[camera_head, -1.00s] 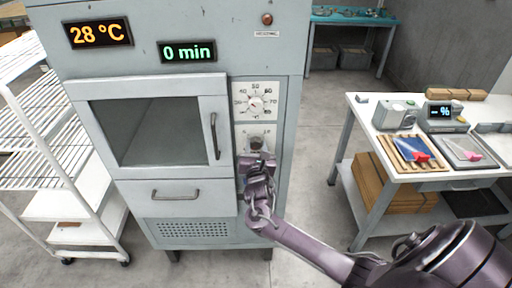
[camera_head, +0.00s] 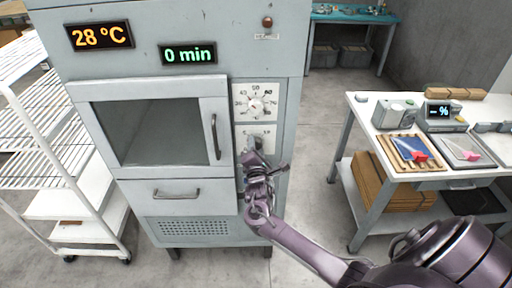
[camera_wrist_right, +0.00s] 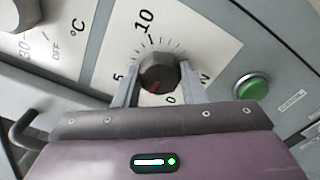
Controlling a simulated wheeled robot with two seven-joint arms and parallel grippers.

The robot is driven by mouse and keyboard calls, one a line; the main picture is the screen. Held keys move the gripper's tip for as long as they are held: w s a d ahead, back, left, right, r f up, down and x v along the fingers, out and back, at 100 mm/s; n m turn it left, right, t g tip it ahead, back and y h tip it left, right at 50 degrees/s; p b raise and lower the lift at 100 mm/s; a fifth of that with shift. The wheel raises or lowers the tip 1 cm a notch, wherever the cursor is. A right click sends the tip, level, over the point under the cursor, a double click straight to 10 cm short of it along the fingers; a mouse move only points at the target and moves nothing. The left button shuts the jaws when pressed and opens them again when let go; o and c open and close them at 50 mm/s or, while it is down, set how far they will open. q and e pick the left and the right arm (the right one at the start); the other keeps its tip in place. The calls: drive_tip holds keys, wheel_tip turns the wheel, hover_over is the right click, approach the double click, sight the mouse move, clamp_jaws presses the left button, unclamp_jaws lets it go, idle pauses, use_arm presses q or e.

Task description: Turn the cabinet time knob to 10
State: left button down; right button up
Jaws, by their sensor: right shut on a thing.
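The cabinet (camera_head: 180,100) stands in front of me, its green time display (camera_head: 188,53) reading 0 min. The dark round time knob (camera_wrist_right: 158,72) shows in the right wrist view on a white dial plate (camera_wrist_right: 205,45). Its red mark points down and slightly left, near the 0, and the 10 lies at the top of the dial. My right gripper (camera_wrist_right: 156,88) is shut on the time knob, one finger on each side. In the head view the gripper (camera_head: 254,160) is at the lower dial and hides much of it. My left gripper is not in view.
The temperature knob (camera_head: 256,106) sits above, and the orange display (camera_head: 99,35) reads 28 °C. A green button (camera_wrist_right: 250,87) is beside the time dial. A white rack (camera_head: 50,150) stands left; a table (camera_head: 365,108) with tools stands right. Floor between is clear.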

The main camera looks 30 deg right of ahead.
drive_tip(key=m+b, duration=0.5)
drive_tip(key=m, duration=2)
drive_tip(key=shift+b, duration=0.4)
drive_tip(key=shift+m, duration=0.4)
drive_tip(key=o, duration=1)
